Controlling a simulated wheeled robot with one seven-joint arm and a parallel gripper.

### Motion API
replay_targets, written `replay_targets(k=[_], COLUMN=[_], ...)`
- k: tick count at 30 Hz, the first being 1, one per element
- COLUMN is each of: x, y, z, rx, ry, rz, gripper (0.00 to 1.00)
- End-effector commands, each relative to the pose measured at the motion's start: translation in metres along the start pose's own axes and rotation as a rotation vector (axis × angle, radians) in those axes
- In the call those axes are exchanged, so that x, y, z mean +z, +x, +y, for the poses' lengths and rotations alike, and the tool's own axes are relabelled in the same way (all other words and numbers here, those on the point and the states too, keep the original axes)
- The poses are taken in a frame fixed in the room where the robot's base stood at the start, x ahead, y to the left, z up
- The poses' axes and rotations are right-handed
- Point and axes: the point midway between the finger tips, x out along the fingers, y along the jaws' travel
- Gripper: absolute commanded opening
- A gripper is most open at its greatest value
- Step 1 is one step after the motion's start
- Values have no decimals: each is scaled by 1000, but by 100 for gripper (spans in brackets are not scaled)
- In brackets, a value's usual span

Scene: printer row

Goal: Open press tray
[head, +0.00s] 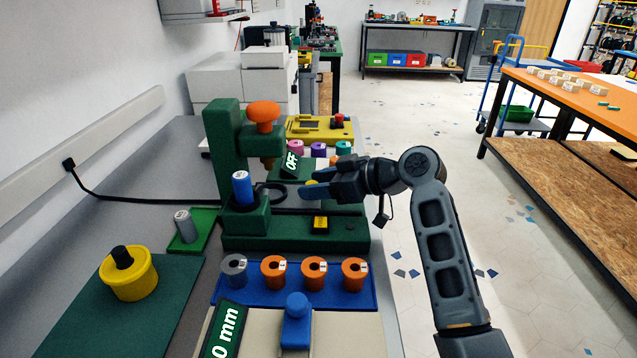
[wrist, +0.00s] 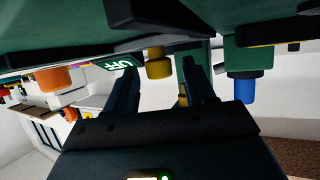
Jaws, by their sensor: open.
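The green press (head: 228,150) stands on the grey bench, with an orange knob (head: 263,112) on top. Its low green base (head: 260,240) has a dark slot and a yellow-marked block (head: 320,224) at the front. A blue cylinder (head: 242,188) stands upright on the press's left side. My gripper (head: 312,183) reaches in from the right, above the base, open and empty. The inverted wrist view shows a yellow knob (wrist: 157,64) beyond and between my open fingers (wrist: 162,88), with no visible grip on it. I cannot tell which part is the tray, or whether it is open.
A blue rack (head: 340,299) with grey and orange spools lies in front of the press. An OFF sign (head: 291,164) stands close behind my gripper. A yellow control box (head: 320,129) and small coloured spools lie further back.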

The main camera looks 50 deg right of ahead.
Motion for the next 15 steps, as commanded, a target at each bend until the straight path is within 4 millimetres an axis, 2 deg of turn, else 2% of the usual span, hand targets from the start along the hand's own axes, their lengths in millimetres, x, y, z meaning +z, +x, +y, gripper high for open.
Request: replay_targets(k=[5,15], x=[0,0], y=[0,0], z=[0,0], rx=[0,1], ry=[0,0], rz=[0,0], gripper=[54,23])
